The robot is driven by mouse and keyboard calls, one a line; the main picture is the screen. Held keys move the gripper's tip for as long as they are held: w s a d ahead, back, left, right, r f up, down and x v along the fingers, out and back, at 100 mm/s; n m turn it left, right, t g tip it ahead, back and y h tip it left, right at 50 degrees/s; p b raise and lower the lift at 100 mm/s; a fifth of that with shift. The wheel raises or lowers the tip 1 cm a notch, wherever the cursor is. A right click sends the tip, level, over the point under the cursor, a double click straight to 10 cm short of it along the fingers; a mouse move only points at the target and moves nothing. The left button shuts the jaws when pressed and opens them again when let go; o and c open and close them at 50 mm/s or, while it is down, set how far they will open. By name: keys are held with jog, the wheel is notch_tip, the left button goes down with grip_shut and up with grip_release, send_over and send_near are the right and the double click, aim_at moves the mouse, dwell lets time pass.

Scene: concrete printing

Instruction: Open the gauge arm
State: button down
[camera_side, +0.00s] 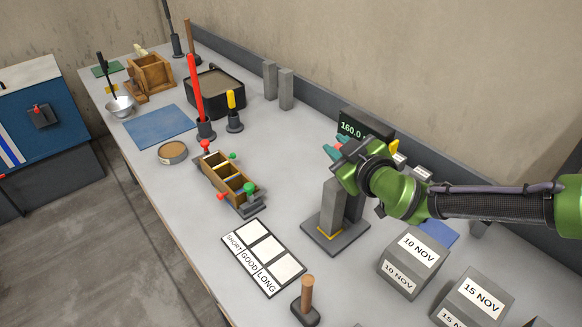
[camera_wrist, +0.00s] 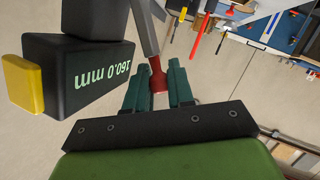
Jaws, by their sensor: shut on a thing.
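The gauge has a black display box (camera_side: 366,126) reading 160.0 mm; the box also shows upside down in the wrist view (camera_wrist: 95,75). Its dark base plate (camera_side: 335,246) carries grey upright parts (camera_side: 332,205) and a yellow line. The gauge arm is a grey bar (camera_wrist: 146,28) ending in a red knob (camera_wrist: 157,80). My gripper (camera_wrist: 158,88) has its teal fingers shut on the red knob, one on each side. In the side view, my gripper (camera_side: 333,146) is above the gauge, and my wrist hides much of the arm.
A yellow block (camera_wrist: 22,83) sits beside the display. Grey blocks labelled 10 NOV (camera_side: 412,262) and 15 NOV (camera_side: 472,298) stand at the front right. A SHORT/GOOD/LONG board (camera_side: 264,257), a wooden mould (camera_side: 228,180) and a wooden-handled tool (camera_side: 307,300) lie to the left and front.

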jog(key=shift+s, duration=0.1)
jog(key=c, duration=1)
grip_release()
jog(key=v, duration=1.6)
jog(key=shift+s+d+r, duration=0.15)
jog(key=shift+s, duration=0.2)
